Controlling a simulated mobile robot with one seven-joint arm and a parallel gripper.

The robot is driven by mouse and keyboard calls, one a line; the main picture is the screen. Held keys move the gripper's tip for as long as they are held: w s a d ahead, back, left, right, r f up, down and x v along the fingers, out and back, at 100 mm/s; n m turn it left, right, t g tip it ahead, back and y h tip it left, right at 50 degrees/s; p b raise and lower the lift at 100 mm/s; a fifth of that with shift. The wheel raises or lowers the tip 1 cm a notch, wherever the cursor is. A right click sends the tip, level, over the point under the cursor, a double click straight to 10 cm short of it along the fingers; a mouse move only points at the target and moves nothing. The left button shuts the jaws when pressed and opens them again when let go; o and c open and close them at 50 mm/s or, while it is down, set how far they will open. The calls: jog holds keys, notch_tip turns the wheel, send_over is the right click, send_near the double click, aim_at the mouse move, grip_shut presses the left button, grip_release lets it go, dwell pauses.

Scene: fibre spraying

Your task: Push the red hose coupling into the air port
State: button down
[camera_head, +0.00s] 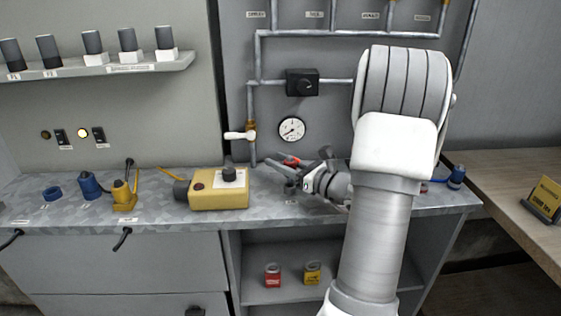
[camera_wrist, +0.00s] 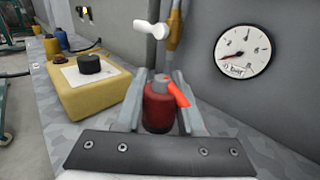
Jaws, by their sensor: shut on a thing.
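The red hose coupling (camera_wrist: 158,110) stands upright between the two fingers of my gripper (camera_wrist: 158,95) in the wrist view. It has a dark red body, a grey top and a bright orange-red piece leaning to the right. My gripper (camera_head: 285,172) is shut on it, above the grey bench near the back wall in the head view. Only a bit of red (camera_head: 291,160) shows there past the fingers. A vertical pipe (camera_head: 252,150) with a brass valve and white handle (camera_head: 240,135) comes down the wall to the left. I cannot make out the air port; the coupling's lower end is hidden.
A yellow box with a black knob (camera_head: 220,190) stands left of my gripper. A round gauge (camera_head: 292,129) and a black wall box (camera_head: 302,82) are behind. Yellow and blue items stand at the left.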

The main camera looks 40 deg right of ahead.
jog(key=shift+f+b, duration=1)
jog(key=shift+f, duration=0.45)
jog(key=shift+c, duration=2.2)
grip_release()
jog(key=shift+s, duration=0.1)
jog(key=p+v, duration=0.2)
jog(key=v, duration=1.5)
jog(key=shift+d+p, duration=0.15)
jog(key=shift+p, duration=0.15)
jog(key=shift+s+r, duration=0.1)
